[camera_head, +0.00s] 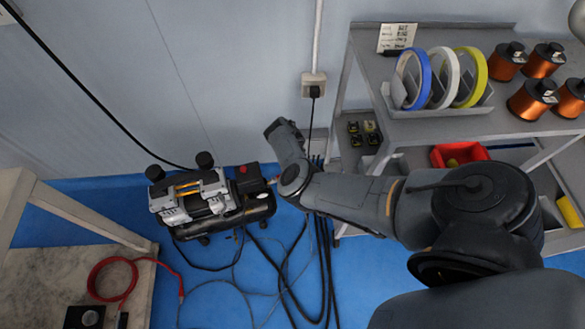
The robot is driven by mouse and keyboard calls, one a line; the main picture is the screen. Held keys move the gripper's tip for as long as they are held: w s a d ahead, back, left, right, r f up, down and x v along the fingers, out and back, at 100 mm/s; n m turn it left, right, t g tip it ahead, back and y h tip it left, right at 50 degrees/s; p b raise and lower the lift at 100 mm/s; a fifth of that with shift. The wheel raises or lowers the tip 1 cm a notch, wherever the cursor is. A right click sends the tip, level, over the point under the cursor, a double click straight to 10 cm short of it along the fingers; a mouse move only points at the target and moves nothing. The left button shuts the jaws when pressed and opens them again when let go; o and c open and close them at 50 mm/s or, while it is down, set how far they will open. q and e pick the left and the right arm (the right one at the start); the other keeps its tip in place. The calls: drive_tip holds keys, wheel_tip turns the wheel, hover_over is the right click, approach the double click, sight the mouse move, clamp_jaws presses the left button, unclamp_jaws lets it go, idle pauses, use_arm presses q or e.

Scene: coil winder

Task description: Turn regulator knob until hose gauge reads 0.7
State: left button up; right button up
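The air compressor (210,200), with silver heads and a black tank, stands on the blue floor against the wall. A black box with a red top (246,176) sits at its right end. I cannot make out the regulator knob. A red hose (116,284) lies coiled on the bench at the lower left. Beside it is a black block with a round grey face (90,318), cut by the frame edge; no gauge reading is legible. My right arm reaches from the right, its far end just right of the compressor. I cannot clearly make out its fingers. My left gripper is not in view.
The bench (45,270) fills the lower left. A grey shelf (435,128) at right holds tape rolls (441,78), copper spools (532,99) and a red bin (459,155). Black cables (326,265) trail over the floor below the compressor. A wall socket (314,86) is behind.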

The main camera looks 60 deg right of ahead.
drive_tip(key=shift+m, duration=0.3)
drive_tip(key=o, duration=1.1)
drive_tip(key=shift+c, duration=0.2)
wheel_tip(320, 180, up, 11)
drive_tip(key=p, duration=0.6)
drive_tip(key=shift+f, duration=0.15)
